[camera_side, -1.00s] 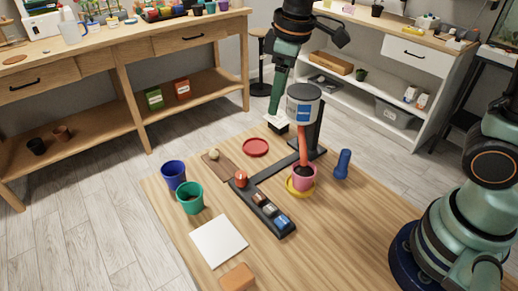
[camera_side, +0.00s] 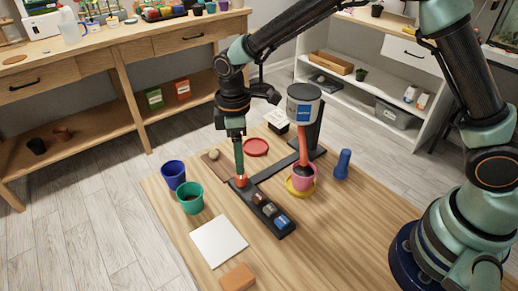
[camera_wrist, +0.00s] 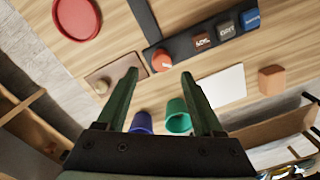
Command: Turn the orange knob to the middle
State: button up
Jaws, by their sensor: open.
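The orange knob (camera_side: 241,184) sits at the left end of a dark control bar (camera_side: 252,190) on the wooden table. It also shows in the wrist view (camera_wrist: 161,62), with a small light mark that is too unclear to read as a setting. My gripper (camera_side: 240,176) points down right at the knob and partly hides it in the side view. In the wrist view my gripper (camera_wrist: 160,73) is open, its fingers apart, with the knob between and just beyond the tips. I cannot tell whether the fingers touch it.
Several labelled buttons (camera_side: 269,209) line the bar. A blue pot (camera_side: 173,176), green pot (camera_side: 190,200) and brown board (camera_side: 213,166) are near the knob. The front holds white paper (camera_side: 218,242).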

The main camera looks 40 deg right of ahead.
aim_at(241, 179)
jog(key=shift+s+f, duration=0.1)
jog(key=shift+f, duration=2.65)
